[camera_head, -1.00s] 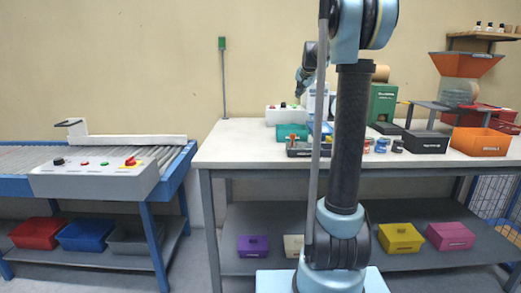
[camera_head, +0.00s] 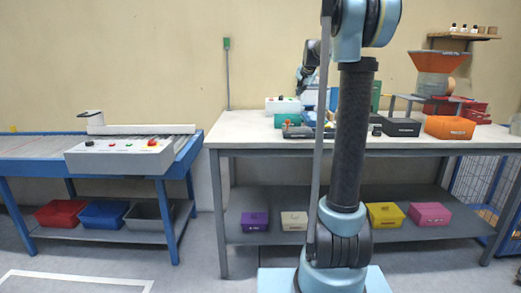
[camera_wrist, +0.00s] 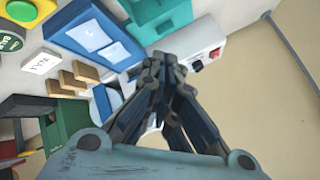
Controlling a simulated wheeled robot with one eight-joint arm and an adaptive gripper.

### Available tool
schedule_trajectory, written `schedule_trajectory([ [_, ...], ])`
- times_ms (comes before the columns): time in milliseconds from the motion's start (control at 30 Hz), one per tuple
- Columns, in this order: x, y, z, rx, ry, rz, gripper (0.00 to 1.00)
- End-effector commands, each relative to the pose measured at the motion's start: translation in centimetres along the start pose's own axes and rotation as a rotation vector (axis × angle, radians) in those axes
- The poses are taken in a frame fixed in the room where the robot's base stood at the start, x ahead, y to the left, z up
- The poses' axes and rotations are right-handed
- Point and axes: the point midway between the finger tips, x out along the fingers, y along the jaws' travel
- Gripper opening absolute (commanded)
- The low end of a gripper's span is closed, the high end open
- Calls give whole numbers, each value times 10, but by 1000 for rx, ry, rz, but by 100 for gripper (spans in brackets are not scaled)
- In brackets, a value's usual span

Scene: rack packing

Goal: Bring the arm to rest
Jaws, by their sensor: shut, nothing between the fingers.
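My gripper (camera_wrist: 165,70) shows in the wrist view with its dark fingers drawn together at the tips and nothing between them. It hangs in the air over the workbench, and a white control box (camera_wrist: 207,45) with a red button shows beyond the fingertips. In the head view my arm stands upright in the middle, and its far end with the wrist shows behind it, above the back of the workbench (camera_head: 235,127). The fingers are too small to make out there.
The bench holds a teal bin (camera_head: 283,120), a black bin (camera_head: 401,127), an orange bin (camera_head: 450,127) and an orange hopper (camera_head: 437,61). A conveyor (camera_head: 45,146) with a control panel stands left. Coloured boxes sit on the lower shelves. The floor between conveyor and bench is clear.

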Motion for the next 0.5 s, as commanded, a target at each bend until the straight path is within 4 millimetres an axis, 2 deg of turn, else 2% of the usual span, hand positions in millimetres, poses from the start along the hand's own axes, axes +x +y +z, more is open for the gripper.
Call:
schedule_trajectory([
  [267, -17, 13, 27, -41, -27, 19, 0],
  [500, -38, 34, 58, -92, -60, 44, 0],
])
